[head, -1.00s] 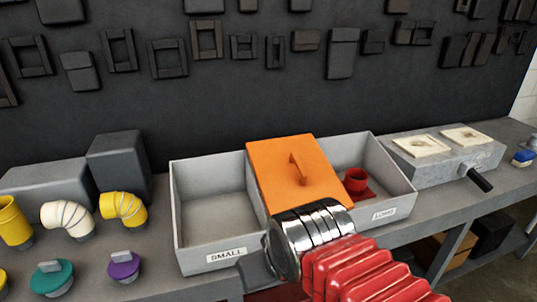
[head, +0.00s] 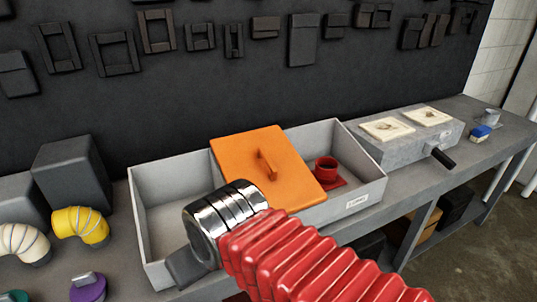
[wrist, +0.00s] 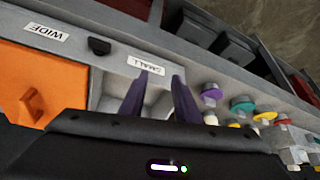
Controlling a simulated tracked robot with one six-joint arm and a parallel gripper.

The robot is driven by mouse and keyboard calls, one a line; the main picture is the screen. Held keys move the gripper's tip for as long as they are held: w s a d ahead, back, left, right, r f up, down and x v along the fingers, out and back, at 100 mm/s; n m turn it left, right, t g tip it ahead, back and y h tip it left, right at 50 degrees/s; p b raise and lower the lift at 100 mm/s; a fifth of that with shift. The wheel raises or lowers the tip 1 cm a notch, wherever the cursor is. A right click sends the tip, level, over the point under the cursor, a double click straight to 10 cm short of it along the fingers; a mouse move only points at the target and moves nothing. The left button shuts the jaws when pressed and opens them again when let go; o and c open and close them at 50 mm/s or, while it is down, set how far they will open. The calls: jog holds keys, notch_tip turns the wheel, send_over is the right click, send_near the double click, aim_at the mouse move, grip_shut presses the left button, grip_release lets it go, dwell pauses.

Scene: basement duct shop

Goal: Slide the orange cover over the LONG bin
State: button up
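The orange cover (head: 240,152), with an upright handle (head: 267,164), lies over the middle of the grey bin row. It also shows at the left of the wrist view (wrist: 18,70). The right-hand bin (head: 367,184) is open, with a label too small to read surely, and holds a red cup-like piece (head: 326,168). The left bin (head: 152,215) is open and looks empty; its SMALL label (wrist: 147,64) shows in the wrist view. My gripper (wrist: 160,78) is open and empty at the SMALL bin, left of the cover, its two purple fingers apart. The fingers are hidden in the head view.
A WIDE label (wrist: 47,33) sits on the front below the cover. Yellow (head: 82,225) and cream elbows and a purple-topped piece (head: 88,287) stand at left. A grey block with cream pads (head: 388,129) and a black handle stands right of the bins.

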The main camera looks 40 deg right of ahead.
jog(key=w+d+r+m, duration=0.1)
jog(key=w+d+r, duration=0.4)
jog(key=m+g+h, duration=0.1)
jog(key=m, duration=0.1)
send_near(268, 158)
jog(key=v, duration=0.5)
jog(key=shift+w+a+r, duration=0.1)
jog(key=shift+a+r, duration=0.1)
jog(key=shift+r, duration=0.05)
jog(key=shift+f, duration=0.1)
jog(key=x, duration=1.3)
jog(key=shift+d+f, duration=0.15)
jog(key=shift+f, duration=0.2)
jog(key=shift+c, duration=0.6)
grip_shut()
